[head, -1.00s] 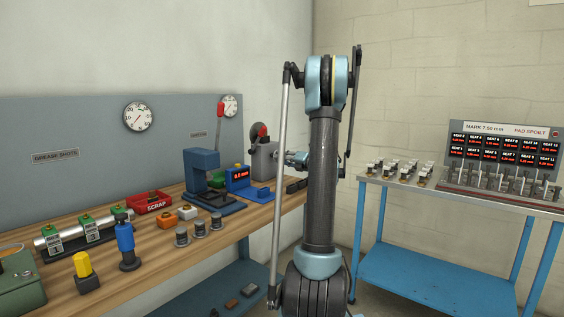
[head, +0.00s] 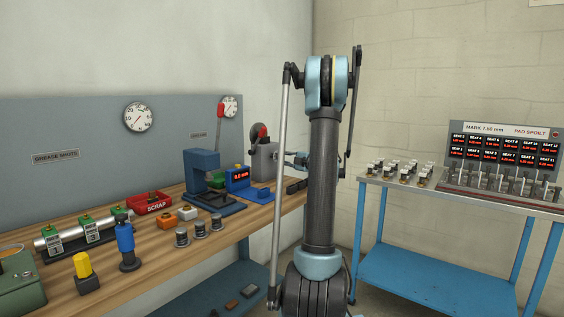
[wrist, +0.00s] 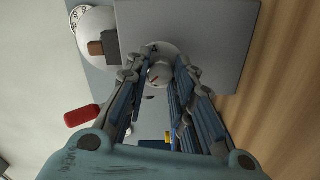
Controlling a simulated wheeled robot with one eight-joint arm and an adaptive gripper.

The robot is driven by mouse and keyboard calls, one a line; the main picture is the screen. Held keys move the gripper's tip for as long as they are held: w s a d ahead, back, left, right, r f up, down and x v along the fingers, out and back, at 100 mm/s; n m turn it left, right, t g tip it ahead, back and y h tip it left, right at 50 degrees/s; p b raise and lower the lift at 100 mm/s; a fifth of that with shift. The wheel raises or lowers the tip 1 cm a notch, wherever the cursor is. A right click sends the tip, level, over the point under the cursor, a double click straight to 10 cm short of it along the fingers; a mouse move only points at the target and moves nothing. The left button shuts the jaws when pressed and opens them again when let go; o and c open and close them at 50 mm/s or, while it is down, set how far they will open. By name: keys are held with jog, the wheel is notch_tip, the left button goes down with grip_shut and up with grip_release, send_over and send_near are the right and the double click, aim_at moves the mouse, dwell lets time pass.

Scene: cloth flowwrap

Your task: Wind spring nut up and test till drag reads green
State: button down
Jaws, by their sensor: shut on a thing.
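In the wrist view my gripper (wrist: 157,68) has its two fingers closed around a small round pale knob (wrist: 158,75) with a red mark, at the face of a grey box (wrist: 205,35). I cannot tell for sure whether this is the spring nut. A letter A shows on the pale round part just beyond the fingertips. In the head view a grey machine (head: 262,162) with a dark wheel and red part stands at the bench's far end. No green drag reading is visible.
The wooden bench (head: 120,284) carries a blue press (head: 203,165), a red scrap bin (head: 151,203) and a blue unit (head: 240,181) reading 0.0 mm. A blue-framed table (head: 400,272) with displays stands at right. A red handle (wrist: 82,117) lies left of my gripper.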

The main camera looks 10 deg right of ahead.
jog(key=shift+d+m, duration=0.1)
jog(key=shift+m, duration=1.8)
jog(key=c, duration=1.4)
grip_release()
jog(key=v, duration=1.2)
jog(key=shift+f, duration=0.1)
